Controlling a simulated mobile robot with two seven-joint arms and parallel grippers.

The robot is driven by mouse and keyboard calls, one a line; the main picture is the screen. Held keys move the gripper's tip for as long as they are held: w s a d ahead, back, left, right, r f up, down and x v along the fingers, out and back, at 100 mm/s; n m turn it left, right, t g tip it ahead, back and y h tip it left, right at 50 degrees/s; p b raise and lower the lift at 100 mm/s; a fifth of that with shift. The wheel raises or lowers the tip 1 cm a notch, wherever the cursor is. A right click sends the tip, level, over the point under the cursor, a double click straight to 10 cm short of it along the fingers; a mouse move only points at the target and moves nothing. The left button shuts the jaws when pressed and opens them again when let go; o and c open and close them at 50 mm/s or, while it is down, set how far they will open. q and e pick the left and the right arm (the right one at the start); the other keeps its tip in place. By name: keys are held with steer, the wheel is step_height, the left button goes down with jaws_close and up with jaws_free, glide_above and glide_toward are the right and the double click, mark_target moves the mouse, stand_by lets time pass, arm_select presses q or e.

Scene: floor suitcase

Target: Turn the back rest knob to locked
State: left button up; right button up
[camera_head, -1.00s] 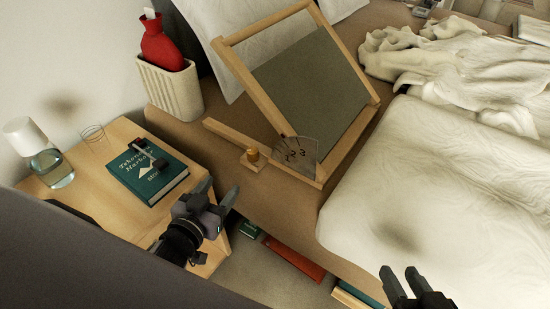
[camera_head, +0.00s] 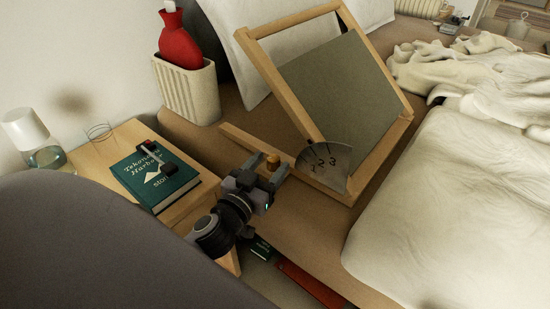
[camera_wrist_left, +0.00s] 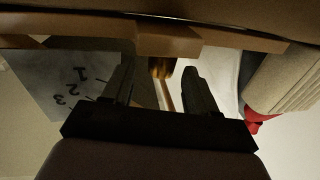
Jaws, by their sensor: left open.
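The back rest (camera_head: 335,90) is a wooden frame with a grey panel, tilted up on the bed. A grey dial plate (camera_head: 334,173) marked 1, 2, 3 sits at its lower corner; it also shows upside down in the left wrist view (camera_wrist_left: 68,85). The small orange-brown knob (camera_head: 273,160) is beside the plate on a wooden rail. My left gripper (camera_head: 272,171) is open at the knob. In the left wrist view the knob (camera_wrist_left: 160,68) shows between the two fingers; I cannot tell whether they touch it. My right gripper is out of view.
A bedside table with a green book (camera_head: 155,180) and a carafe (camera_head: 35,140) stands at the left. A ribbed cream holder (camera_head: 188,90) with a red bottle (camera_head: 177,40) is behind. White bedding (camera_head: 460,190) covers the right side.

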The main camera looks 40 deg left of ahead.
mark_target(270, 164)
arm_select(q)
steer(key=shift+w+a, duration=0.2)
steer(key=shift+w, duration=1.3)
steer(key=c, duration=1)
steer(key=shift+o, duration=0.2)
